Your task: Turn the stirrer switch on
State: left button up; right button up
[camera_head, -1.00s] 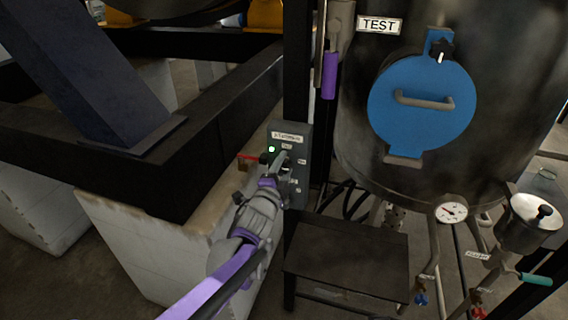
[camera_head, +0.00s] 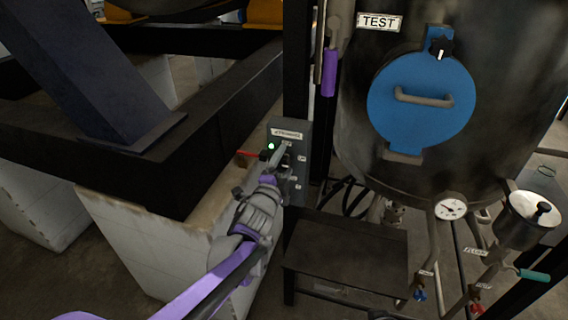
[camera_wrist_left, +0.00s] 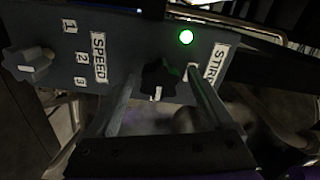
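My left gripper (camera_head: 284,157) is at the front of the box. In the left wrist view its two fingers (camera_wrist_left: 162,78) stand apart on either side of the black knob, with a gap showing. Whether either finger touches the knob I cannot tell. My right gripper is out of view.
A grey speed knob (camera_wrist_left: 27,64) with marks 1, 2, 3 sits on the same panel. A red lever (camera_head: 248,153) sticks out left of the box. A dark step (camera_head: 345,255) stands below, and a large tank with a blue hatch (camera_head: 420,110) is at right.

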pick_arm(q)
jog(key=b+v, duration=0.1)
jog(key=v, duration=0.9)
jog(key=shift+s+a, duration=0.15)
jog(key=shift+s, duration=0.25)
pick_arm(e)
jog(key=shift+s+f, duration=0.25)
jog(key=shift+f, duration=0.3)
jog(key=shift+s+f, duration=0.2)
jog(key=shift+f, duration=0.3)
